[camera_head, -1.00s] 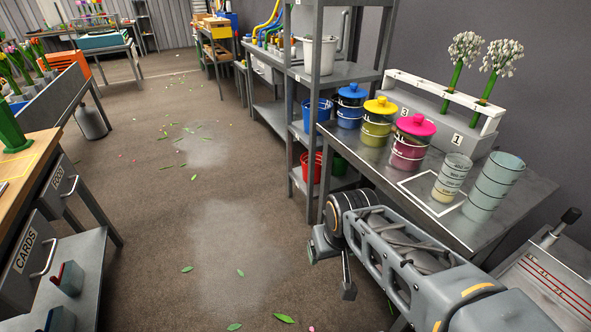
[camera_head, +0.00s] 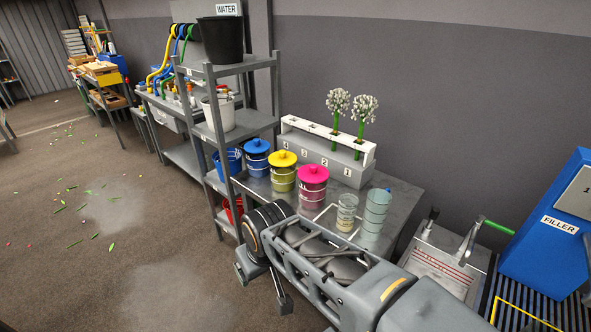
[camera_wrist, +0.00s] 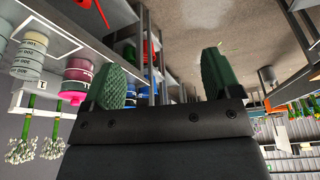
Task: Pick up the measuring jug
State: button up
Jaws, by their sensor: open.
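Two clear graduated vessels stand side by side on the metal table in the head view. The smaller one (camera_head: 346,213) has dark marks and a yellowish lower part. The taller pale blue-green one (camera_head: 376,215) stands to its right. I cannot tell for sure which one is the measuring jug. A graduated vessel (camera_wrist: 31,50) also shows upside down at the left edge of the wrist view. My gripper (camera_wrist: 161,62) is open and empty, its two green fingers wide apart. It is away from both vessels.
Lidded jars, blue (camera_head: 257,158), yellow (camera_head: 283,170) and pink (camera_head: 312,185), stand left of the vessels. A white rack (camera_head: 330,150) with two white flowers is behind. A shelf unit (camera_head: 240,130) is left, and a blue filler machine (camera_head: 550,235) right.

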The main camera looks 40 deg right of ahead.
aim_at(378, 201)
jog(key=z, duration=1.75)
